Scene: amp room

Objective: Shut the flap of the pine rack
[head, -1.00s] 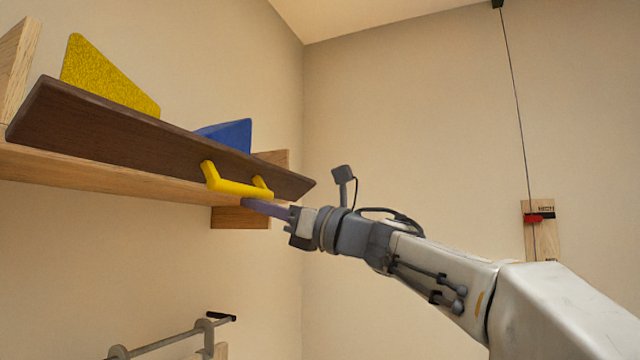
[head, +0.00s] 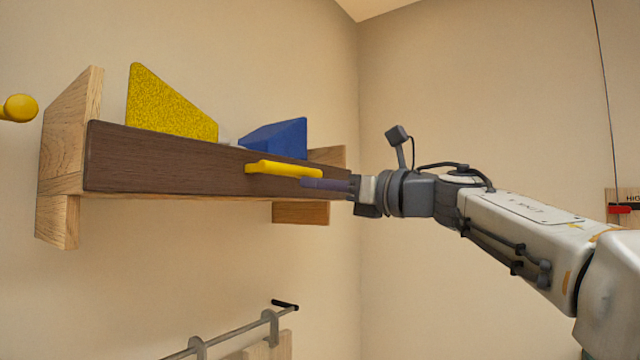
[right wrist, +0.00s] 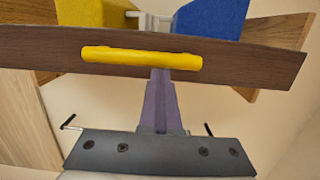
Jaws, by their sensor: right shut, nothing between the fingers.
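The pine rack (head: 68,140) hangs on the left wall. Its flap, a dark brown board (head: 170,163) with a yellow bar handle (head: 283,169), stands about upright across the rack's front in the head view. I cannot tell whether it is fully closed. My right gripper (head: 304,183) is shut and empty, its purple fingers at the right part of the handle, against or very near the flap. In the right wrist view the fingertips (right wrist: 160,73) reach the flap (right wrist: 235,68) just below the handle (right wrist: 140,56). My left gripper is not in view.
A yellow block (head: 165,105) and a blue block (head: 278,138) stand in the rack behind the flap. A yellow knob (head: 18,108) shows at the left edge. A grey rail (head: 230,336) is below.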

